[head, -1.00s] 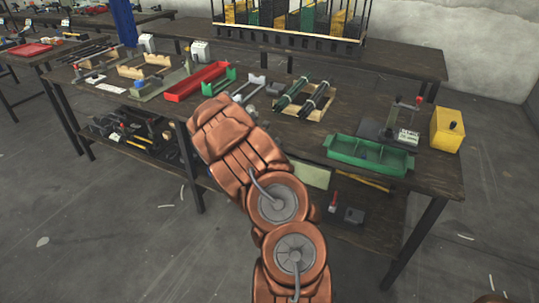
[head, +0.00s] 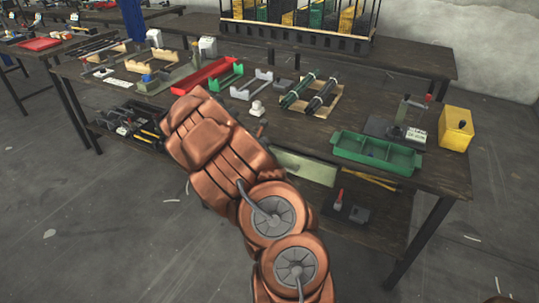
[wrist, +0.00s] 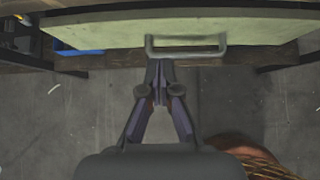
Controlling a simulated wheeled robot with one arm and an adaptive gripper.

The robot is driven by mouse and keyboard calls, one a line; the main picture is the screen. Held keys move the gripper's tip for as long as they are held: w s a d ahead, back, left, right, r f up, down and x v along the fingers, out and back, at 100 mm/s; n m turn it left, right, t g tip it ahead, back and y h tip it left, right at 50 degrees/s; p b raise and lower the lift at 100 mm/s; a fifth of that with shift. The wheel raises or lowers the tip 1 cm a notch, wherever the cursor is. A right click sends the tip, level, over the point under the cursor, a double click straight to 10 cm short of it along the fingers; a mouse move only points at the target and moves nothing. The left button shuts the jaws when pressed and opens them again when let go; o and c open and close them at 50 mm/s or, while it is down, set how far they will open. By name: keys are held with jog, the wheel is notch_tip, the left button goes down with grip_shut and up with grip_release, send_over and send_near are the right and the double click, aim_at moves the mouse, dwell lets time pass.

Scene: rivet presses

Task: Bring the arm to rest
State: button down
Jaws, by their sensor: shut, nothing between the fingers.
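My arm (head: 235,170) is copper-coloured and bent in front of the workbench in the head view. My gripper is hidden there behind the arm. In the wrist view my gripper (wrist: 160,72) is shut and empty, its dark fingertips together. They point at a pale drawer front (wrist: 120,28) with a grey bar handle (wrist: 186,53). The tips appear just below the handle in the picture; I cannot tell whether they touch it. The pale drawer front also shows under the bench top in the head view (head: 305,166).
The workbench (head: 290,130) holds a green tray (head: 375,152), a yellow box (head: 456,128), a red tray (head: 207,75) and dark rods on a wooden cradle (head: 311,93). A lower shelf with tools lies beneath. Open floor (head: 90,230) is at the left.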

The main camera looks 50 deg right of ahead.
jog(key=w+v, duration=0.1)
jog(key=v, duration=0.5)
jog(key=shift+s+a+r, duration=0.2)
jog(key=shift+s+r, duration=0.05)
jog(key=shift+s, duration=0.25)
jog(key=s+a+r+m+g+p, duration=0.1)
jog(key=s+a+r+m+p, duration=0.1)
jog(key=s+a+r+m, duration=0.35)
jog(key=s+a+r+m+g+p, duration=0.1)
jog(key=s+a+r+m+p, duration=0.2)
jog(key=a+r+m, duration=0.45)
jog(key=s+a+r+m+y+p, duration=0.1)
jog(key=s+a+r+m+y, duration=0.1)
jog(key=s+a, duration=0.4)
jog(key=s+a+r+m+g+y+p, duration=0.1)
jog(key=s+a+r+m+y+p, duration=0.1)
jog(key=s+a, duration=0.5)
jog(key=s+a+r+m+y+p, duration=0.2)
jog(key=s+a, duration=0.4)
jog(key=a, duration=0.9)
notch_tip(320, 180, up, 2)
jog(key=m+y, duration=0.1)
jog(key=y, duration=0.1)
jog(key=shift+s+g+y, duration=0.3)
jog(key=shift+s+y, duration=0.1)
jog(key=shift+r, duration=0.1)
